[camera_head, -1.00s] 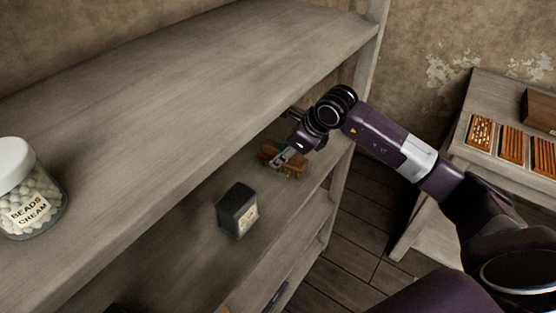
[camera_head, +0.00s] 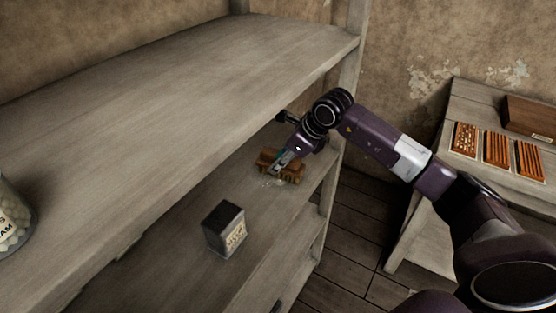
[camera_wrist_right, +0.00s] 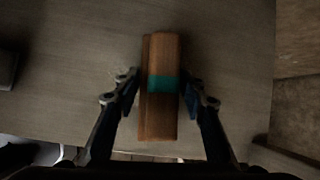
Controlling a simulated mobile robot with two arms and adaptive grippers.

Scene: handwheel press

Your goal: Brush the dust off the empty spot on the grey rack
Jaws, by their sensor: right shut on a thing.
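The grey rack (camera_head: 190,75) fills the left and middle of the head view. My right gripper (camera_head: 281,164) is over its second shelf (camera_head: 185,235), shut on a brown wooden brush (camera_head: 266,163). In the right wrist view the brush (camera_wrist_right: 160,112) with a teal band lies between the two fingers (camera_wrist_right: 160,88). The brush is at the shelf surface near the right end. Pale dust specks (camera_head: 272,183) show on the shelf just in front of the brush. The bristles are hidden under the brush body. My left gripper is not in view.
A dark square tin (camera_head: 224,228) with a pale label stands on the same shelf, nearer and to the left. A glass jar (camera_head: 12,215) is on the upper shelf at the left edge. A side table (camera_head: 425,225) at the right holds trays of orange-brown pieces (camera_head: 497,150) and a wooden box (camera_head: 531,117).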

